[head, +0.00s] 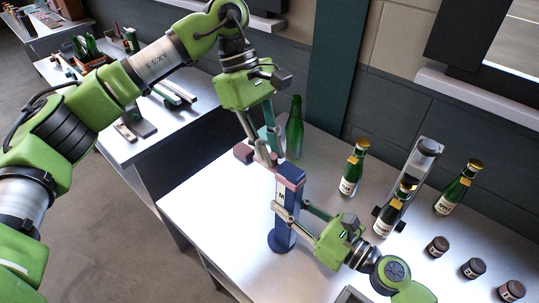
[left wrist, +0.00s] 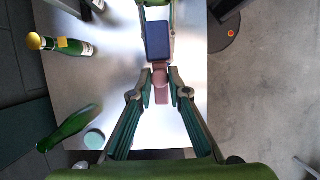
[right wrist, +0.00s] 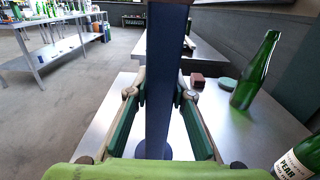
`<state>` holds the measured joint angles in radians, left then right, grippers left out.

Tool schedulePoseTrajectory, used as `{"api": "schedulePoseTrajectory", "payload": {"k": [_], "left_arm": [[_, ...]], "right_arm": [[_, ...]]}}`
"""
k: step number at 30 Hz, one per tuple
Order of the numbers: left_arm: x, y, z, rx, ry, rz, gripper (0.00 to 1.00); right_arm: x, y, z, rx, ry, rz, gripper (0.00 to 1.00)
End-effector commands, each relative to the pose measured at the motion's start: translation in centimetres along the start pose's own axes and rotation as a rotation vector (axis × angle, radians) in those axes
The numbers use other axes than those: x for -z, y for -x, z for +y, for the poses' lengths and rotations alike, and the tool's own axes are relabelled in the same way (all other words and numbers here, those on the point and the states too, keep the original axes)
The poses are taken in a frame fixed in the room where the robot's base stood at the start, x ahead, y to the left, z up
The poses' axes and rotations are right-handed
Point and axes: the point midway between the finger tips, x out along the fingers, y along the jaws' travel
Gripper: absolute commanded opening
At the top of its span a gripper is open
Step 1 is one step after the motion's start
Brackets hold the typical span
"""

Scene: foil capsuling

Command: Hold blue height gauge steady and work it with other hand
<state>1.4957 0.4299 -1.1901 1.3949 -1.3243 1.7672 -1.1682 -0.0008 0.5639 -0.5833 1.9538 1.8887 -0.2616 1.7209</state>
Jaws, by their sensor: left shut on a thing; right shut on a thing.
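The blue height gauge (head: 285,222) stands upright on its round dark-blue base near the table's left edge. A pinkish part (head: 291,175) sits near its top. My left gripper (head: 272,164) reaches down from above and is shut on that pinkish part, which shows between its fingertips in the left wrist view (left wrist: 160,80). The gauge's blue top (left wrist: 158,40) is just beyond. My right gripper (head: 290,208) comes from the right and is shut on the blue column, which rises between its fingers in the right wrist view (right wrist: 163,95). The column hides part of the far side.
A reddish block (head: 243,152) and a plain green bottle (head: 294,128) stand behind the gauge. Labelled bottles (head: 353,170), a grey stand (head: 418,160) and dark jars (head: 437,246) occupy the right side. The tabletop left of the gauge is clear.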

Motion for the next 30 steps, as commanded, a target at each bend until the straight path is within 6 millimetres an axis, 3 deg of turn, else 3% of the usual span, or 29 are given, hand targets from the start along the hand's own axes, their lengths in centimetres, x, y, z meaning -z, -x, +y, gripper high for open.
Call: {"api": "schedulePoseTrajectory", "payload": {"k": [4, 5, 6, 19, 23, 30], "left_arm": [[-0.2, 0.3, 0.1, -0.006, -0.002, -0.004, 0.0], [-0.2, 0.3, 0.1, -0.006, -0.002, -0.004, 0.24], [-0.1, 0.3, 0.1, -0.006, -0.002, -0.004, 0.34], [-0.1, 0.8, 0.1, -0.004, -0.001, -0.001, 0.34], [-0.1, 2.7, 0.1, -0.006, 0.0, -0.002, 0.34], [-0.1, 7.9, 0.1, -0.008, -0.001, -0.002, 0.34]], "right_arm": [[0.4, 0.1, 0.0, 0.001, -0.001, 0.007, 0.0], [0.4, 0.1, 0.0, 0.001, -0.001, 0.008, 0.0], [0.4, 0.1, 0.0, 0.001, -0.001, 0.008, 0.0], [0.3, 0.1, 0.0, 0.0, -0.001, 0.007, 0.0], [0.3, 0.1, 0.0, 0.0, -0.001, 0.006, 0.0], [0.3, 0.1, 0.0, 0.0, -0.001, 0.006, 0.0]]}}
